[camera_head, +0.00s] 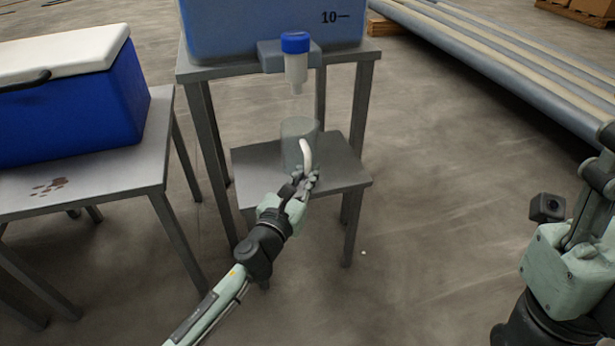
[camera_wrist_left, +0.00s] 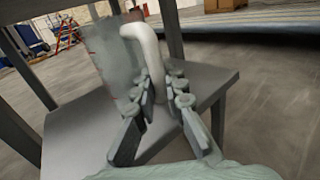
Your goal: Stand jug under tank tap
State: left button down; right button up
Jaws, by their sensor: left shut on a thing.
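A translucent grey jug (camera_head: 299,133) with a white handle (camera_head: 306,157) is upright at the small low table (camera_head: 345,172), below the tank tap (camera_head: 296,66). The tap has a blue cap and a pale spout, and it is on the front of the blue tank (camera_head: 265,25). My left gripper (camera_head: 304,181) is shut on the jug's handle from the front. In the left wrist view the jug (camera_wrist_left: 113,62) shows behind the handle, between the fingers (camera_wrist_left: 158,90). I cannot tell whether its base touches the table. My right arm is at the right edge; its fingertips are not clearly visible.
A blue cooler box (camera_head: 70,110) with a white lid stands on a grey table (camera_head: 110,165) at the left. The tank stands on a taller grey stand (camera_head: 360,95). Long grey pipes (camera_head: 500,60) lie at the upper right. The floor in the middle right is clear.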

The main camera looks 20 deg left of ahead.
pick_arm(q)
jog(key=shift+f, duration=0.15)
jog(key=c, duration=1.6)
grip_release()
